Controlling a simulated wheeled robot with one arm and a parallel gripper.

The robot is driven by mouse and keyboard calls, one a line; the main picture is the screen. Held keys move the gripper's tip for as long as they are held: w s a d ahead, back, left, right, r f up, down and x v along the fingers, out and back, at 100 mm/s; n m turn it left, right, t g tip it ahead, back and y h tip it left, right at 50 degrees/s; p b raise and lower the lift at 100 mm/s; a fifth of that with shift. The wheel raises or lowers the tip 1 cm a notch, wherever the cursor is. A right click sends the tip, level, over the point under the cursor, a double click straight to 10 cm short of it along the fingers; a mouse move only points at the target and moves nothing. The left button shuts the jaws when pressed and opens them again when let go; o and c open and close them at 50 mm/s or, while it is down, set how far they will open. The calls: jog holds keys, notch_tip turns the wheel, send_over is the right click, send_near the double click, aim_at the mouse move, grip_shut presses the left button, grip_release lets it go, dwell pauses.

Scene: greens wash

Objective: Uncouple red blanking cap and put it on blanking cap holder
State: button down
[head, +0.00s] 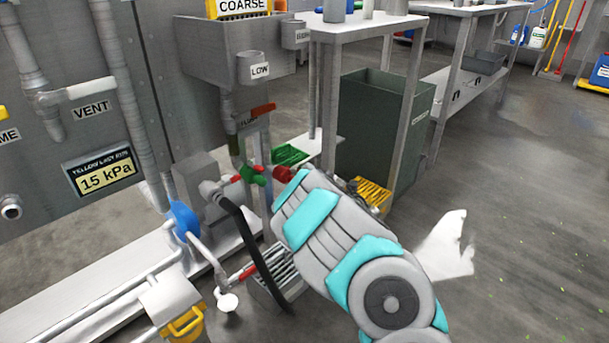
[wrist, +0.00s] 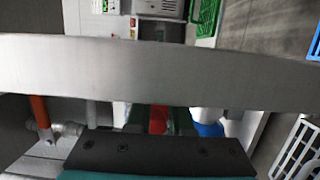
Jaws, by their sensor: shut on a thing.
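The red blanking cap (head: 283,173) shows at the end of my arm in the head view, just right of a green fitting (head: 255,176). In the wrist view a red part of the cap (wrist: 157,122) shows between dark fingers. My gripper (wrist: 158,128) is shut on it. The arm hides most of the gripper in the head view, and a grey bar crosses the wrist view. I cannot tell whether the cap still touches the fitting. I cannot make out which part is the blanking cap holder.
Pipework with a blue valve (head: 184,220) and a black hose (head: 240,235) stands close left. A green bin (head: 375,130) is under the table behind. Open floor (head: 530,230) lies right.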

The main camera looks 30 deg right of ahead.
dwell(0.3)
jog(key=c, duration=0.8)
grip_release()
jog(key=shift+s, duration=0.1)
jog(key=s, duration=0.7)
jog(key=shift+s+d, duration=0.35)
jog(key=shift+d, duration=0.1)
